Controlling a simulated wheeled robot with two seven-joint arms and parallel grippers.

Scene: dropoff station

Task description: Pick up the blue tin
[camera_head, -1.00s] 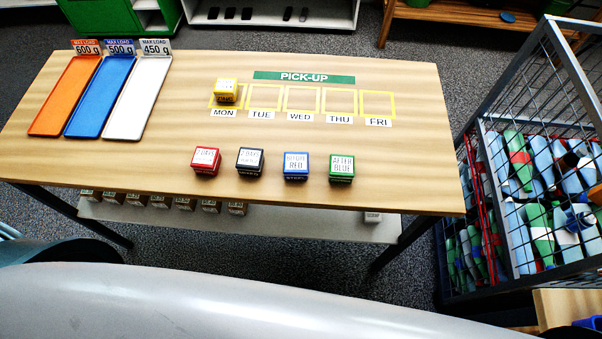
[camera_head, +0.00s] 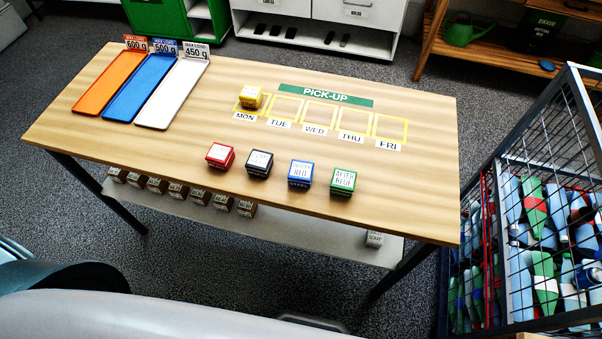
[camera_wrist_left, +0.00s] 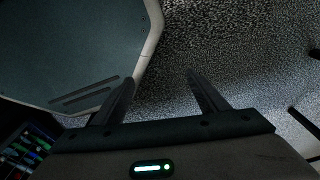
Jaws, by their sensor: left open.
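The blue tin (camera_head: 300,174) stands on the wooden table (camera_head: 130,145) near its front edge, with a white label on top. It is between the black tin (camera_head: 260,163) on its left and the green tin (camera_head: 343,181) on its right. A red tin (camera_head: 220,156) is further left in the same row. My left gripper (camera_wrist_left: 160,85) shows only in its wrist view, open and empty over the carpet, away from the table. My right gripper is in neither view.
A yellow tin (camera_head: 250,97) stands on the MON square. Orange (camera_head: 105,85), blue (camera_head: 140,90) and white (camera_head: 172,95) trays lie at the table's left. A wire cage (camera_head: 520,215) with bottles stands right. A lower shelf (camera_head: 290,230) holds small boxes.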

